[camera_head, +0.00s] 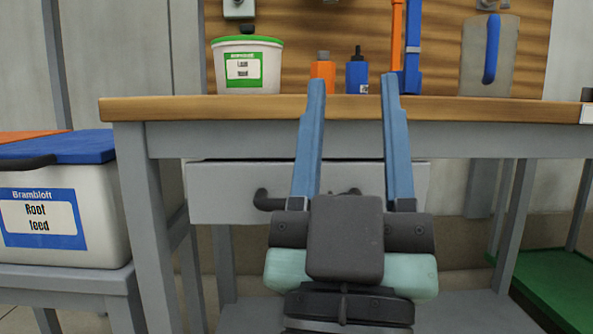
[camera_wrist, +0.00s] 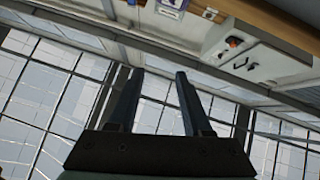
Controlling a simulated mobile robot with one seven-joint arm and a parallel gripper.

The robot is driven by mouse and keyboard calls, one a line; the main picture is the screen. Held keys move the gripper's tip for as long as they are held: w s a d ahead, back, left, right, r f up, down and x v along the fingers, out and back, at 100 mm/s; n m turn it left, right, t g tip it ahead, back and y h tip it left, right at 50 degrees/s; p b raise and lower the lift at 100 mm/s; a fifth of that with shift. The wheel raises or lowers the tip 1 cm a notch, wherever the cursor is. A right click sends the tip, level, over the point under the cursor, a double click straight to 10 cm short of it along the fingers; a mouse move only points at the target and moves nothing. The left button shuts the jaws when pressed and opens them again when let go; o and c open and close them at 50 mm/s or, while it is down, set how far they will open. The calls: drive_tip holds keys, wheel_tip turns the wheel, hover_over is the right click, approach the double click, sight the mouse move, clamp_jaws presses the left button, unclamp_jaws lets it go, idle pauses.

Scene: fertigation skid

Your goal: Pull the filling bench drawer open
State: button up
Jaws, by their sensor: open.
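The filling bench (camera_head: 210,108) has a wooden top on a grey frame. Its pale grey drawer (camera_head: 222,192) hangs below the top in the head view; I cannot tell whether it is fully shut. The drawer's dark handle (camera_head: 266,201) shows at its left end, and its middle is partly hidden behind my gripper. My gripper (camera_head: 353,80) is open and empty, its blue fingers upright in the picture in front of the drawer, with the tips overlapping the bench top edge. In the wrist view the open fingers (camera_wrist: 158,73) show with nothing between them.
A white tub (camera_head: 247,75), an orange bottle (camera_head: 322,72) and a blue bottle (camera_head: 357,75) stand on the bench. A white crate with a blue lid (camera_head: 80,146) stands on a low stand at left. A green tray (camera_head: 562,283) lies at lower right.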

drive_tip(key=w+d+r+n+y+p, duration=0.1)
drive_tip(key=w+d+n+y+p, duration=0.4)
drive_tip(key=n+p, duration=1.15)
drive_tip(key=s+a+f+n+g+y+p, duration=0.2)
drive_tip(key=f+n+g+y+p, duration=0.2)
drive_tip(key=f+p, duration=0.45)
drive_tip(key=s+a+f+n+g+y+p, duration=0.1)
drive_tip(key=s+f+n+g+y+p, duration=0.35)
drive_tip(key=p, duration=0.65)
drive_tip(key=shift+m+h, duration=0.4)
drive_tip(key=shift+h, duration=0.35)
drive_tip(key=x, duration=0.4)
drive_tip(key=f+b+x, duration=0.1)
drive_tip(key=x, duration=0.4)
drive_tip(key=b+x, duration=0.1)
drive_tip(key=x, duration=0.3)
drive_tip(key=shift+w+f, duration=0.3)
drive_tip(key=shift+w, duration=0.3)
clamp_jaws()
